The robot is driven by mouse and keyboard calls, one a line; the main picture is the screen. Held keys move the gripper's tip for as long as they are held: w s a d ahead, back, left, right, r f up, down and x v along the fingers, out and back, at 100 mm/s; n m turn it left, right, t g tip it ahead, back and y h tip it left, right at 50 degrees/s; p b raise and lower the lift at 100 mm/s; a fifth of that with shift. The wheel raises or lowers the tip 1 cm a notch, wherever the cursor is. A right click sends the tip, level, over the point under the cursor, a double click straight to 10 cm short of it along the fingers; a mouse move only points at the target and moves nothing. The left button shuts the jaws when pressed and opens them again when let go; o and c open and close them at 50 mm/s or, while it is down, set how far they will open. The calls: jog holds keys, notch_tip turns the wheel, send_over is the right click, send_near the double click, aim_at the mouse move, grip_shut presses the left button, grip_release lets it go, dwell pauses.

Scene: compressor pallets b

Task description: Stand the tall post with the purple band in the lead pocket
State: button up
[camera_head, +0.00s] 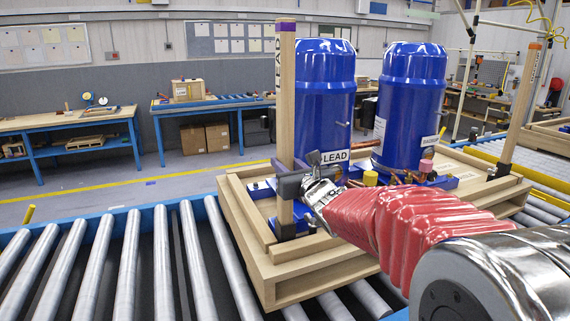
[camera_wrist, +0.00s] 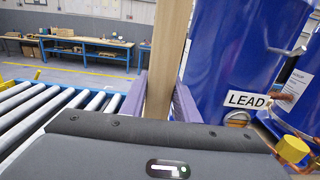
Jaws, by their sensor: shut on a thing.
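The tall post with the purple band (camera_head: 286,110) stands upright at the pallet's near-left corner, its band at the top and dark lettering below it. My gripper (camera_head: 288,185) is shut on its lower part. In the wrist view the post (camera_wrist: 167,50) rises between my two fingers (camera_wrist: 160,100). The post's foot is at a dark corner pocket (camera_head: 287,230), beside the blue compressor marked LEAD (camera_head: 322,100). I cannot tell whether the foot is fully seated. The LEAD label also shows in the wrist view (camera_wrist: 247,100).
A second blue compressor (camera_head: 408,110) stands to the right on the same wooden pallet (camera_head: 310,265). An orange-banded post (camera_head: 522,100) stands upright at the pallet's right side. Roller conveyor (camera_head: 130,260) runs along the left. Copper pipes and a yellow cap (camera_head: 370,178) lie near my arm.

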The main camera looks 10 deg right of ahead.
jog(key=shift+f, duration=0.1)
jog(key=o, duration=1.2)
jog(key=shift+c, duration=0.2)
jog(key=shift+f, duration=0.1)
jog(key=s+d, duration=0.2)
jog(key=s, duration=1.1)
jog(key=shift+s+d, duration=0.25)
